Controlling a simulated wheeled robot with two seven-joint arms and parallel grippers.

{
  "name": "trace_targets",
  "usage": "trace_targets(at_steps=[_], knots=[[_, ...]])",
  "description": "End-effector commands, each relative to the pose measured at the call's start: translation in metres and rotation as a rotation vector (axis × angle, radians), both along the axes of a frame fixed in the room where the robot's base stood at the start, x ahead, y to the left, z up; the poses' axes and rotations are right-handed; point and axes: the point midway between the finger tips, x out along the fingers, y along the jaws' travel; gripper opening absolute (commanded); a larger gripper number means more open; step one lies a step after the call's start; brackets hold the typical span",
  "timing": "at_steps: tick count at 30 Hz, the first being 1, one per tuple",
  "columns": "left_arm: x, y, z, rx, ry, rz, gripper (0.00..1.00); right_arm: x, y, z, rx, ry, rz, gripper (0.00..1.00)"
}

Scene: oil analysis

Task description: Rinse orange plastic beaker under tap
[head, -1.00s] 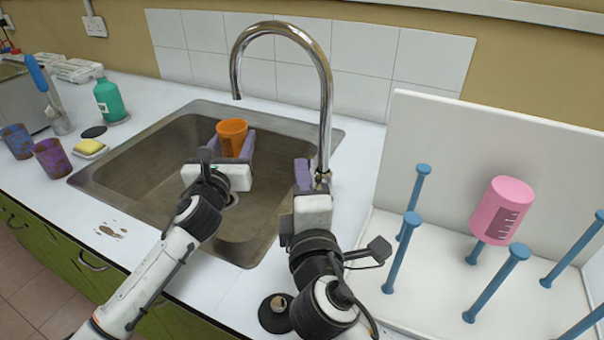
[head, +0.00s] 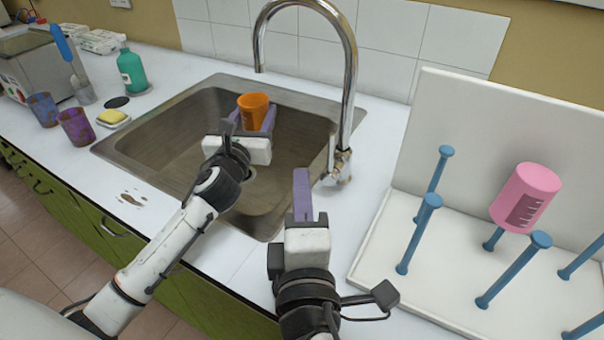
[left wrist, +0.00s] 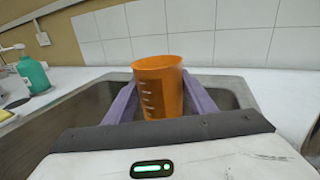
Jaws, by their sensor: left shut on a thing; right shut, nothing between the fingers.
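The orange plastic beaker (head: 253,112) is upright, held over the sink basin (head: 165,135). My left gripper (head: 254,118) is shut on it, with purple fingers along both sides. In the left wrist view the beaker (left wrist: 159,85) shows white graduation marks and its open top. The chrome tap (head: 350,75) arches above the sink, its spout end slightly above and beyond the beaker. No water is visible from the spout. My right gripper (head: 303,190) is shut and empty in front of the tap base, near the sink's front right edge.
A white drying rack (head: 375,255) with blue pegs (head: 418,232) stands at the right, a pink beaker (head: 526,197) on one peg. Left of the sink are a yellow sponge (head: 113,116), two stained beakers (head: 75,127) and a green bottle (head: 131,70).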

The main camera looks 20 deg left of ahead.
Motion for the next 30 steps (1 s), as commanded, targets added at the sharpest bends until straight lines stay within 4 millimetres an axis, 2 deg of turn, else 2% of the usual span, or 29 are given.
trace_targets(at_steps=[11, 30], knots=[[-0.002, 0.0, 0.001, 0.001, -0.001, 0.0, 0.28, -0.001, 0.0, 0.001, 0.0, 0.0, 0.0, 0.0], [-0.049, 0.011, 0.001, 0.001, 0.0, 0.0, 0.28, 0.0, 0.0, 0.018, 0.0, -0.001, 0.0, 0.0]])
